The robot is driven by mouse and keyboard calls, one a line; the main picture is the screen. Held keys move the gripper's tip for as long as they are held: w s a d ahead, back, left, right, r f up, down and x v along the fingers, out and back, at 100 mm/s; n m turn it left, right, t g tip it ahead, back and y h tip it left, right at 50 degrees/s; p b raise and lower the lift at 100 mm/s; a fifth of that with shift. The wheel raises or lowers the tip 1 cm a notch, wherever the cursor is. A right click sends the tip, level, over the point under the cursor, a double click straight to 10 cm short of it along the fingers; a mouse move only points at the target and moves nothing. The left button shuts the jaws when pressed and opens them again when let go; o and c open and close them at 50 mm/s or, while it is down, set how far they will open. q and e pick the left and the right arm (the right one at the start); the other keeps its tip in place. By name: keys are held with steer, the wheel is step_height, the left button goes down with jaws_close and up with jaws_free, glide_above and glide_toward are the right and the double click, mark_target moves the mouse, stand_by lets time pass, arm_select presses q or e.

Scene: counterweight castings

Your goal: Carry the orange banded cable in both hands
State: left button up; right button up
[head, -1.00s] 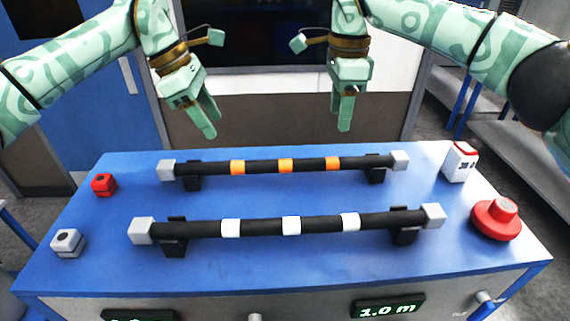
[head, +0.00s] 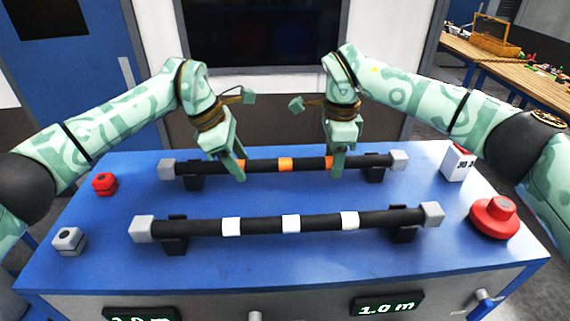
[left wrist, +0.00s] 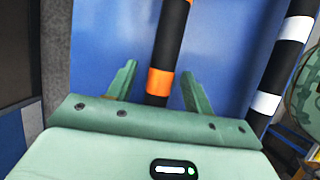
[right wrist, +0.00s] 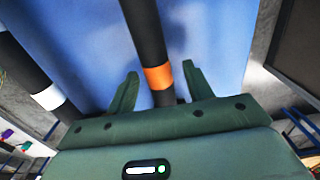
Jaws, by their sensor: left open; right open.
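The orange banded cable (head: 308,164) is a black bar with orange bands and grey end blocks. It lies across two black holders at the back of the blue table. My left gripper (head: 236,170) is open over its left orange band; in the left wrist view the cable (left wrist: 170,35) runs between the fingers (left wrist: 157,88). My right gripper (head: 337,165) is open at its right orange band; in the right wrist view the cable (right wrist: 143,30) passes between the fingers (right wrist: 160,88). I cannot tell if the fingers touch the cable.
A white banded cable (head: 265,226) lies in front on its own holders. A red button (head: 495,217) and a white box (head: 458,161) stand at the right. A red block (head: 104,184) and a grey block (head: 68,241) sit at the left. The front strip of the blue table (head: 270,266) is clear.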

arm_select(q)
jaws_close()
arm_select(e)
jaws_close()
arm_select(q)
steer(key=shift+r, duration=0.15)
arm_select(e)
steer(key=shift+r, duration=0.15)
